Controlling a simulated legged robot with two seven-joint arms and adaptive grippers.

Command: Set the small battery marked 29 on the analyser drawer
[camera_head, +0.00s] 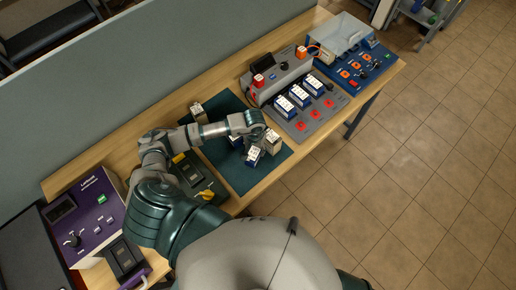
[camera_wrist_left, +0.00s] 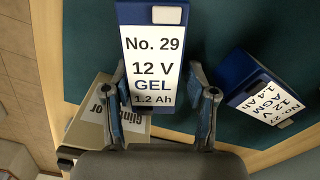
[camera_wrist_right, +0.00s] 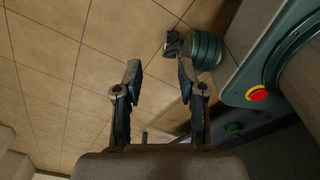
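The small battery marked 29 (camera_wrist_left: 155,70), blue with a white label, lies between the fingers of my left gripper (camera_wrist_left: 158,68), which meet its two sides. In the head view my left gripper (camera_head: 262,138) is low over the green mat, with the battery (camera_head: 253,157) just by it; whether it touches the mat is unclear. My right gripper (camera_wrist_right: 159,75) is open and empty above the floor.
Battery 27 (camera_wrist_left: 268,95) and a beige battery (camera_wrist_left: 92,115) stand close beside the left gripper on the mat (camera_head: 240,180). A dark device (camera_head: 196,178) lies between mat and purple instrument. A grey unit (camera_head: 305,125) with several batteries stands right. A partition runs behind.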

